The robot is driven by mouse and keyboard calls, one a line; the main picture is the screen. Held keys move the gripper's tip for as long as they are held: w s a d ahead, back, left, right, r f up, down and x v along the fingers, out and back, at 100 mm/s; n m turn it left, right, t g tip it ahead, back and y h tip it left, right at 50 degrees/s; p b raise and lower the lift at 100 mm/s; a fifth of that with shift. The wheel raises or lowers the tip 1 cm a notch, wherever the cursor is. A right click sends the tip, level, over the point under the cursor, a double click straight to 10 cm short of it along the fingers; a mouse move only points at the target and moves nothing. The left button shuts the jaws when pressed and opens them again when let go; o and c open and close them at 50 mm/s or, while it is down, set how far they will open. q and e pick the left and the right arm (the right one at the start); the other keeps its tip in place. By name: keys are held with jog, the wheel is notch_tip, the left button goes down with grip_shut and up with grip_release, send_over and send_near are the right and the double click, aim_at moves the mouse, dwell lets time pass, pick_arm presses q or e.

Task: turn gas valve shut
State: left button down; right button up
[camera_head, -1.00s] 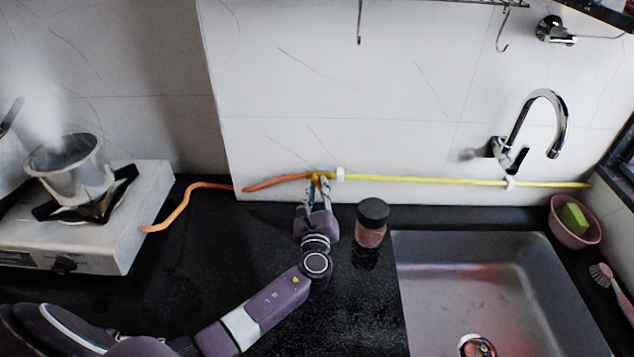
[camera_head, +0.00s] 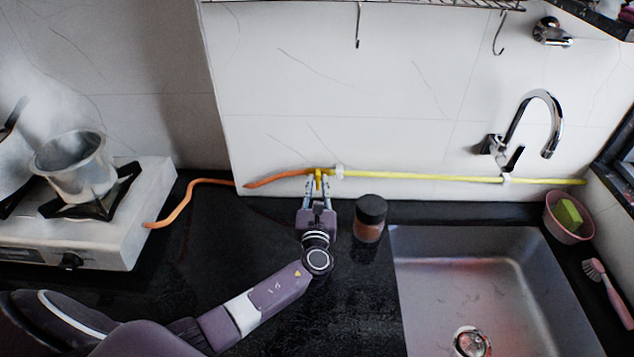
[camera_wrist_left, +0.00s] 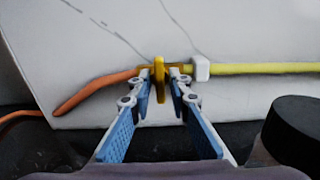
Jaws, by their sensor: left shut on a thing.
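The yellow gas valve (camera_head: 318,173) sits on the wall where the orange hose (camera_head: 275,178) meets the yellow pipe (camera_head: 430,177). My left gripper (camera_head: 318,180) reaches it from the front, over the counter. In the left wrist view the valve's yellow handle (camera_wrist_left: 159,70) stands upright between the tips of the blue-padded fingers (camera_wrist_left: 161,80), which are shut on it. The handle looks crosswise to the pipe there. My right gripper is not in view.
A dark-lidded jar (camera_head: 370,219) stands close to the right of my left gripper. The sink (camera_head: 480,270) lies farther right. On the left, a gas stove (camera_head: 125,225) carries a steaming metal pot (camera_head: 75,168). The black counter between stove and gripper is mostly clear.

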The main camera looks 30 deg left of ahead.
pick_arm(q)
jog(key=shift+s+f, duration=0.15)
jog(key=shift+f, duration=0.25)
jog(key=c, duration=2.1)
grip_release()
jog(key=shift+o, duration=0.3)
jog(key=shift+r, duration=0.15)
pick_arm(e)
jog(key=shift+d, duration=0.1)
pick_arm(q)
jog(key=v, duration=1.2)
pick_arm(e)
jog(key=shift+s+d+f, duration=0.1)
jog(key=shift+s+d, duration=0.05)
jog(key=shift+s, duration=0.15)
